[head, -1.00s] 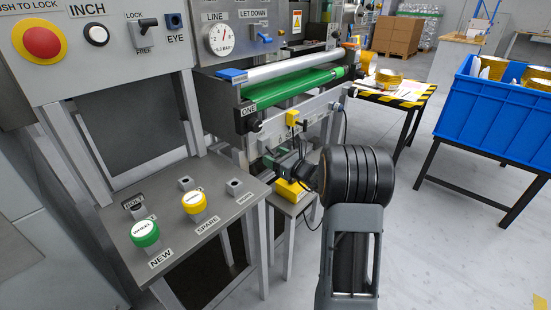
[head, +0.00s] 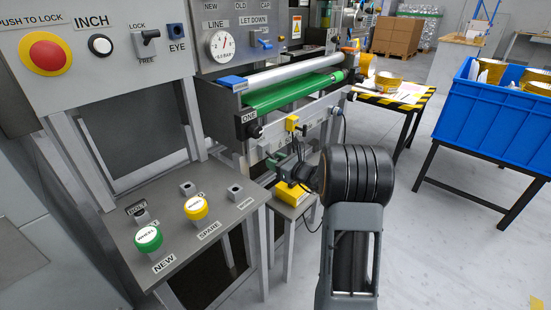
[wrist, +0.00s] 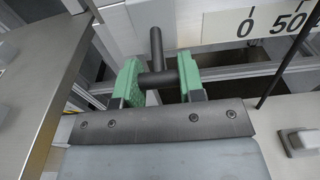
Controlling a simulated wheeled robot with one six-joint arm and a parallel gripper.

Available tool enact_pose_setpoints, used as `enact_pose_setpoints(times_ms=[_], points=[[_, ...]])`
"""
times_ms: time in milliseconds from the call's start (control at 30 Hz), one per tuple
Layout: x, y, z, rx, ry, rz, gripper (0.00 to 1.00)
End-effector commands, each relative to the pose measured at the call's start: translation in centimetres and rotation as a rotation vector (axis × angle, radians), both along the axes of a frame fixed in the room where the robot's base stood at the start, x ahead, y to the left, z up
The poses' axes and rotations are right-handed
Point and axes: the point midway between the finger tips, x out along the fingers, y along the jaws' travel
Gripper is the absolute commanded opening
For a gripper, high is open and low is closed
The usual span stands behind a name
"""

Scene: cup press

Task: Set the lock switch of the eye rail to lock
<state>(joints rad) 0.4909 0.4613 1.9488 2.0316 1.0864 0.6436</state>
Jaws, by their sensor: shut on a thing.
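My gripper (wrist: 158,82) reaches in under the white eye rail (head: 315,108). Its green-padded jaws are shut on a dark bar handle (wrist: 156,45), whose stem points away from me in the wrist view. In the head view my gripper (head: 287,166) sits below the yellow eye sensor (head: 292,123); the handle is too small to make out there. The lock switch (head: 149,36), a small dark lever between the words LOCK and FREE, is on the grey panel at upper left, apart from my gripper. Its lever sticks out to the right; I cannot tell its setting.
The grey shelf (head: 222,212) with green (head: 149,238) and yellow (head: 195,207) knobs stands at left. A yellow box (head: 292,193) sits just below my gripper. The green roller (head: 290,93) is above the rail. A blue crate (head: 490,112) is at right. The floor between is free.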

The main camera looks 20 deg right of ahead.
Motion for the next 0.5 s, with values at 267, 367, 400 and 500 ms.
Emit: enact_pose_setpoints(times_ms=[267,367,400,500], points=[[-0.4,-0.2,2.7,-0.096,0.211,-0.001,0.12],[-0.5,-0.2,3.2,-0.132,0.294,-0.001,0.12],[-0.5,-0.2,3.3,-0.148,0.324,-0.001,0.12],[-0.5,-0.2,3.7,-0.181,0.397,0.0,0.12]])
